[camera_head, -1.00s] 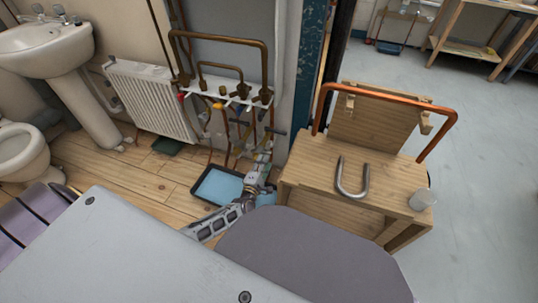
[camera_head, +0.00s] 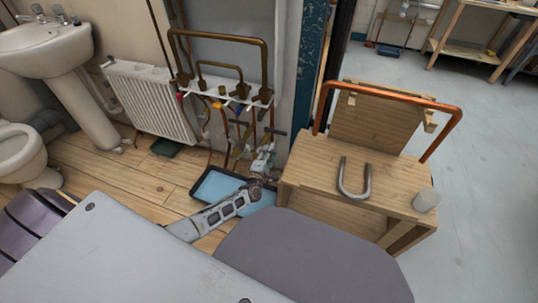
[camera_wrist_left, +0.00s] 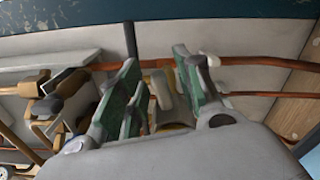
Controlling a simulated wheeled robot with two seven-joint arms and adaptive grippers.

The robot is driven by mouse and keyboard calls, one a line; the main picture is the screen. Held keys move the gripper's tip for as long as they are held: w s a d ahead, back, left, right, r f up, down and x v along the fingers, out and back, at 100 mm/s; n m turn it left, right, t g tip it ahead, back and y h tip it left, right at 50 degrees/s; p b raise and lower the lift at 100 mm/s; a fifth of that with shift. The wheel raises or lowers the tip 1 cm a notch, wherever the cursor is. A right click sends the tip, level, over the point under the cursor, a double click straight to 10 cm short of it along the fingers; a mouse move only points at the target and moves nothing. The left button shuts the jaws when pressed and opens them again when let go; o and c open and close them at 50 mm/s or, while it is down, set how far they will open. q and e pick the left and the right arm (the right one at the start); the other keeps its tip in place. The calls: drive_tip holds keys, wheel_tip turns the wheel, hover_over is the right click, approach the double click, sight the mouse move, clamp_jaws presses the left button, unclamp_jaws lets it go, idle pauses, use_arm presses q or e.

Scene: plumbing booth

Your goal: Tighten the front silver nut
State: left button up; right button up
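My left gripper (camera_head: 264,158) is low beside the pipework under the manifold (camera_head: 235,91), above the blue tray (camera_head: 212,186). In the left wrist view its two green-padded fingers (camera_wrist_left: 156,80) stand apart. A pale and yellowish fitting (camera_wrist_left: 162,92) shows in the gap between them, and I cannot tell whether the fingers touch it. A copper pipe (camera_wrist_left: 245,61) runs across behind the fingers. The front silver nut is too small or hidden to pick out. My right gripper is not in view.
A wooden bench (camera_head: 310,165) stands close to the right of my left gripper, with a grey U-shaped pipe (camera_head: 342,184) and a bent copper pipe (camera_head: 400,97). A white radiator (camera_head: 150,100) is on the left. Brass fittings (camera_wrist_left: 45,108) crowd the left of the wrist view.

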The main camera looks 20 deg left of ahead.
use_arm(q)
clamp_jaws()
drive_tip(key=shift+f+m, duration=0.15)
drive_tip(key=shift+m, duration=0.15)
drive_tip(key=f+m, duration=0.1)
drive_tip(key=m, duration=0.2)
drive_tip(key=f+m, duration=0.1)
drive_tip(key=m, duration=0.2)
drive_tip(key=f+m, duration=0.2)
drive_tip(key=m, duration=0.1)
drive_tip(key=shift+s+a+b, duration=0.1)
drive_tip(key=shift+a+b, duration=0.2)
drive_tip(key=shift+a, duration=0.05)
idle(0.6)
unclamp_jaws()
